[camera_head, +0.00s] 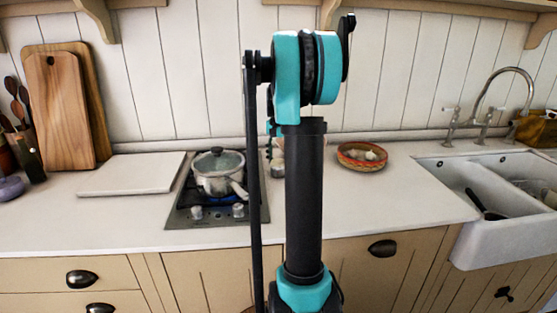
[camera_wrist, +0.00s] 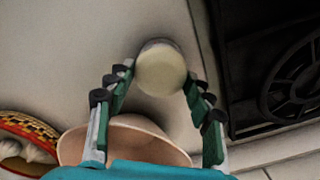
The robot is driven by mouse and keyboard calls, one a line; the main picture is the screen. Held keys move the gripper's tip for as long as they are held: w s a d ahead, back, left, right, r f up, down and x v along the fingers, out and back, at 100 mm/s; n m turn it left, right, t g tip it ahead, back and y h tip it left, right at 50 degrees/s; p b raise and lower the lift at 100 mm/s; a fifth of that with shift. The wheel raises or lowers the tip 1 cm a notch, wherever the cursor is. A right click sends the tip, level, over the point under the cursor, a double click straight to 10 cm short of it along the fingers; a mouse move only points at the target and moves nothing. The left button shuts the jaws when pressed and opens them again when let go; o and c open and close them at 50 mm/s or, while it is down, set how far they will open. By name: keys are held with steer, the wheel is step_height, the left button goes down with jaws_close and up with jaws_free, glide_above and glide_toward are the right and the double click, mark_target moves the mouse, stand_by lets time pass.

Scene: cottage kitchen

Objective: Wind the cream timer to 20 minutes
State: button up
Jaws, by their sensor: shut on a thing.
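The cream timer (camera_wrist: 161,70) shows in the wrist view as a plain round cream top with a darker rim, over the white worktop. My gripper (camera_wrist: 159,78) has a fingertip on each side of it and is shut on it. No dial marks or pointer can be made out, so its setting cannot be read.
A peach-coloured bowl (camera_wrist: 130,142) lies close below the timer in the wrist view. The patterned bowl with pale contents (camera_head: 362,156) stands right of my arm. The hob (camera_head: 187,211) with a lidded pot (camera_head: 218,174) is left. The double sink (camera_head: 487,205) is right.

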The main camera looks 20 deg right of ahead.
steer(key=shift+m, duration=1.3)
steer(key=o, duration=1.2)
steer(key=shift+c, duration=0.2)
step_height(320, 180, up, 12)
